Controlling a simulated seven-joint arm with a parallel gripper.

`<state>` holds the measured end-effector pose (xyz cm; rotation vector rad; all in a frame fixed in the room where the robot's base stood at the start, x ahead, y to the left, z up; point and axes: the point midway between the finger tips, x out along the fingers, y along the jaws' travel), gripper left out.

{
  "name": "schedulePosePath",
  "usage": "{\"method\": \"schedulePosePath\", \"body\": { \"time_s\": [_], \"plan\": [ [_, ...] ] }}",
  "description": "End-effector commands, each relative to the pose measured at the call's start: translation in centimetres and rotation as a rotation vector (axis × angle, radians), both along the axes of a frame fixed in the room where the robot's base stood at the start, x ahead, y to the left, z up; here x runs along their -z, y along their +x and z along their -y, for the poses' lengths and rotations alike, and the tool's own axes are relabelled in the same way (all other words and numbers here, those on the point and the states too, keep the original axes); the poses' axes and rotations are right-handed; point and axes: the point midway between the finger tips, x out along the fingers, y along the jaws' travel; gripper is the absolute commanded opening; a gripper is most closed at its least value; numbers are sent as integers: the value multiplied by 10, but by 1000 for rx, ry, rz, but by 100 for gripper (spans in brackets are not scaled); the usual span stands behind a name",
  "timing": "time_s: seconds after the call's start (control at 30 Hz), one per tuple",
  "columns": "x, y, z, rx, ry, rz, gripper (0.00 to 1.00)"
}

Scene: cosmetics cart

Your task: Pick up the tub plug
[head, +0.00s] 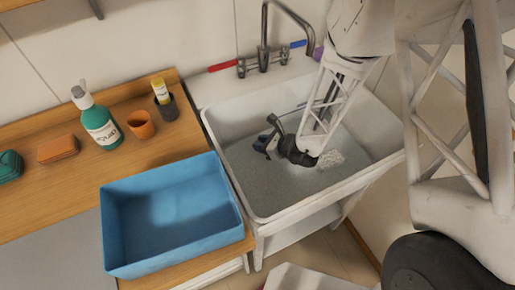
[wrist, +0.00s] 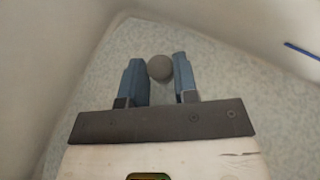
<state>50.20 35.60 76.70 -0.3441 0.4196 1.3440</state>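A small round grey piece, which looks like the tub plug (wrist: 160,68), shows in the wrist view between the tips of my gripper (wrist: 160,74). The two blue-grey fingers stand a little apart, one on each side of it. It nearly fills the space between them, but I cannot tell whether they press on it. In the head view my gripper (head: 266,146) is low inside the white sink (head: 247,204), near its left side. The plug cannot be made out there.
The sink walls rise close around my gripper. A faucet (head: 263,52) stands at the sink's back edge. A blue bin (head: 150,262), a green soap bottle (head: 100,122), an orange cup (head: 141,125) and a dark cup (head: 167,108) stand on the wooden counter to the left.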

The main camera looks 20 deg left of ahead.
Motion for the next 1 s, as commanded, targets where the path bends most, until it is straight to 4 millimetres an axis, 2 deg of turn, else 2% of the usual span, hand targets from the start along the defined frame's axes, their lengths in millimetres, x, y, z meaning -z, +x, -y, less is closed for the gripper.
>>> {"method": "schedulePosePath", "body": {
  "time_s": [0.03,0.1,0.57,0.77,1.0],
  "plan": [
    [0,0,0,0,0,0,13],
    [0,0,0,0,0,0,4],
    [-7,0,0,0,1,1,4],
    [-22,0,0,-1,2,2,4],
    [-51,0,0,-1,2,4,4]
  ]
}}
